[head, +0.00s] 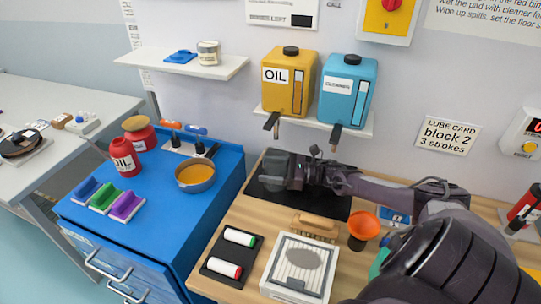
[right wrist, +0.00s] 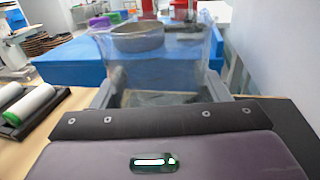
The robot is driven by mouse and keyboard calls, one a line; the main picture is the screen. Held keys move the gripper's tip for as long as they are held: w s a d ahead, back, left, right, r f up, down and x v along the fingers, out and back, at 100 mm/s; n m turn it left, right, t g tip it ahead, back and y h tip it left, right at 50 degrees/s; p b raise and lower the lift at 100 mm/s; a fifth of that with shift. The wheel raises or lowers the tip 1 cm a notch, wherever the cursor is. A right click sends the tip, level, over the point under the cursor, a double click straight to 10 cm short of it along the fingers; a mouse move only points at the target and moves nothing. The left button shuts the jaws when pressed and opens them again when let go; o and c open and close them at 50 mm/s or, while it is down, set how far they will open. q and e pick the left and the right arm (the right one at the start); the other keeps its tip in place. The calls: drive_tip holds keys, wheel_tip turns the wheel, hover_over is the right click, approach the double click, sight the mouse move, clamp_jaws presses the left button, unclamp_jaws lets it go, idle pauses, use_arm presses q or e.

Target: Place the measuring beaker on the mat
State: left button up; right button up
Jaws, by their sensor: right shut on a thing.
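My right gripper (head: 278,174) is shut on a clear measuring beaker (right wrist: 160,75). In the right wrist view the see-through beaker stands upright between the two fingers (right wrist: 158,95). In the head view the gripper largely hides it. The black mat (head: 322,205) lies on the wooden bench, and the gripper is over its left part. I cannot tell whether the beaker's base touches the mat. My left gripper is not in view.
Left of the mat stands a blue cabinet (head: 165,225) with a pan (head: 196,176) near its edge. Oil (head: 289,82) and cleaner (head: 347,90) jugs with taps are on a shelf above. A brush (head: 314,227), orange funnel (head: 364,224) and roller tray (head: 232,256) sit in front.

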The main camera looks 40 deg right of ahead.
drive_tip(key=shift+s, duration=0.1)
drive_tip(key=shift+f, duration=0.1)
drive_tip(key=o, duration=1.1)
drive_tip(key=shift+r, duration=0.25)
drive_tip(key=p+v, duration=0.1)
drive_tip(key=v, duration=0.6)
drive_tip(key=shift+s+d+f, duration=0.1)
drive_tip(key=shift+s, duration=0.1)
